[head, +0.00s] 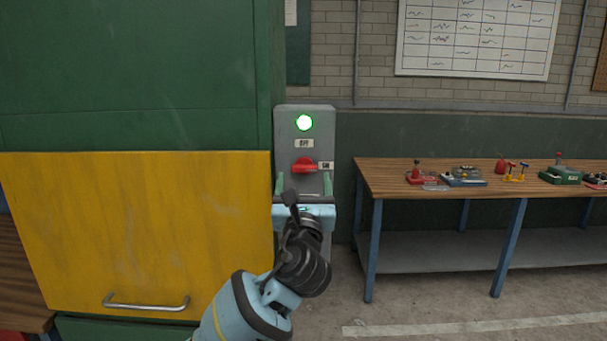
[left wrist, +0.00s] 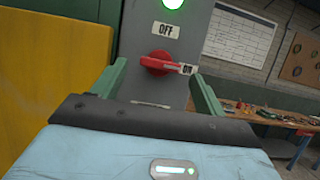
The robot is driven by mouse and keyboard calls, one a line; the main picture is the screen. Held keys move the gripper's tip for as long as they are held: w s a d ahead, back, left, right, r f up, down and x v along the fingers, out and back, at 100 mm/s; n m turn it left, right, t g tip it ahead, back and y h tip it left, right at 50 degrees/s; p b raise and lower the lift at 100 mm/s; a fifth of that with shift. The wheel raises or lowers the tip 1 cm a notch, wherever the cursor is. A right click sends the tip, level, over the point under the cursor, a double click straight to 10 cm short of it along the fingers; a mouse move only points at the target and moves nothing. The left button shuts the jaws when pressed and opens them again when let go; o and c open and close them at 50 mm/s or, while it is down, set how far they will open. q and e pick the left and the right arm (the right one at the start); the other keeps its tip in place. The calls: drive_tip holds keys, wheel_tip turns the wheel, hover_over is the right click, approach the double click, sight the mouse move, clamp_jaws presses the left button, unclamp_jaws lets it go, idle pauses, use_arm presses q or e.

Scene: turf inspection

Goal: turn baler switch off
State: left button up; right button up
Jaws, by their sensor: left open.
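The grey switch box (head: 318,125) stands at the right edge of the green and yellow baler. A lit green lamp (head: 304,122) is at its top, with an OFF label (head: 304,143) below it. The red rotary switch (head: 303,165) has its handle pointing right toward the ON label (head: 326,166). It also shows in the left wrist view (left wrist: 158,63). My left gripper (head: 304,186) is open and empty just below the switch. Its two green fingers (left wrist: 159,86) are spread wide to either side, and I see no contact with the knob. My right gripper is out of view.
The baler's yellow door (head: 140,230) with a metal handle (head: 147,303) fills the left. A wooden workbench (head: 450,184) with small tools stands to the right. Floor is open between the box and the bench. A whiteboard (head: 475,38) hangs on the brick wall.

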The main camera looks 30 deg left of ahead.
sight(304, 172)
use_arm(q)
drive_tip(key=shift+x, duration=1.6)
drive_tip(key=c, duration=1)
drive_tip(key=shift+f, duration=0.1)
